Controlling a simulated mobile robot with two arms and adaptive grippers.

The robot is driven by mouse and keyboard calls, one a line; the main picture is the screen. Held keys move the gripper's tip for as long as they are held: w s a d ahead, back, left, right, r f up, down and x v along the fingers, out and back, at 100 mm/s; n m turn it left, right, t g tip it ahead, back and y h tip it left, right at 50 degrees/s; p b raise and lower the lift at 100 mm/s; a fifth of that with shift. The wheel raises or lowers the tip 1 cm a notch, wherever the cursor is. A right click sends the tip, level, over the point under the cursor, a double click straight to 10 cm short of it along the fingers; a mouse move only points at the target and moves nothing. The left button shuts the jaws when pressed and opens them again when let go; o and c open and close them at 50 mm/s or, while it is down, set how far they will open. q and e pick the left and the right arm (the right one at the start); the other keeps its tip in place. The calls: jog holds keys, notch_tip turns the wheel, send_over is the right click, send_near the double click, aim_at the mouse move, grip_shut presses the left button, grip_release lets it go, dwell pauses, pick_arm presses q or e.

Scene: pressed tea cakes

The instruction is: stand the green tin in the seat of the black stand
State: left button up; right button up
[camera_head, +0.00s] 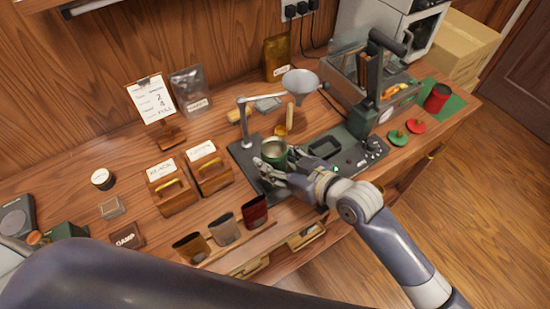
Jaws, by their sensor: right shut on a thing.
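The green tin (273,147) is open at the top and looks roughly upright over the left part of the black stand. My right gripper (283,164) is shut on the tin from its front right side. The black stand (244,160) is a dark base plate with a metal post and arm that holds a funnel (300,81) up behind and right of the tin. The seat is not clearly seen; the tin and my fingers cover that area. I cannot tell whether the tin touches the stand. My left gripper is not in view.
A dark press unit (358,125) with a rectangular recess stands right of the tin. Two labelled wooden boxes (173,195) stand to the left. Several pouches (224,229) stand in front. A red tin (437,98) and red and green lids (398,137) lie at the right.

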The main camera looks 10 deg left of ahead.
notch_tip(320, 180, down, 2)
jog(key=shift+f+b, duration=0.2)
jog(key=shift+b, duration=0.6)
jog(key=shift+f+b, duration=0.75)
jog(key=shift+f, duration=0.75)
jog(key=shift+f, duration=0.15)
jog(key=o, duration=1.2)
jog(key=shift+c, duration=0.2)
jog(key=shift+d, duration=0.1)
